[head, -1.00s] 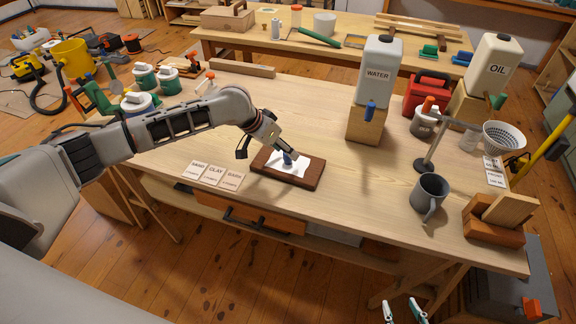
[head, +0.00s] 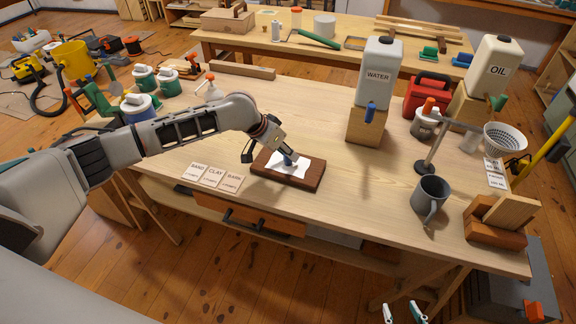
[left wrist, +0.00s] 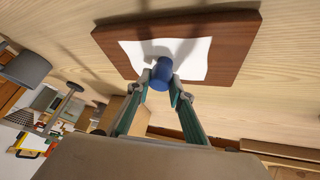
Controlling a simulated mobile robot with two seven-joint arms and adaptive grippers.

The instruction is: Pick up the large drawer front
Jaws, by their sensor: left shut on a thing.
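The large drawer front appears to be a dark red-brown board (head: 301,181), lying flat on the workbench, with a white sheet (head: 280,164) on it. A blue knob (head: 290,158) stands up from its middle. My left gripper (head: 286,151) is shut on this knob from above. In the left wrist view the two fingertips (left wrist: 162,84) touch either side of the blue knob (left wrist: 161,72), and the brown board (left wrist: 228,52) lies beyond it. My right gripper (head: 404,311) shows at the bottom edge, its fingertips apart and empty.
Cards labelled SAND, CLAY and BARK (head: 213,177) lie just left of the board. A WATER container (head: 379,78) on a wooden block, a grey mug (head: 429,198) and a stand (head: 430,155) are to the right. The bench between board and mug is clear.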

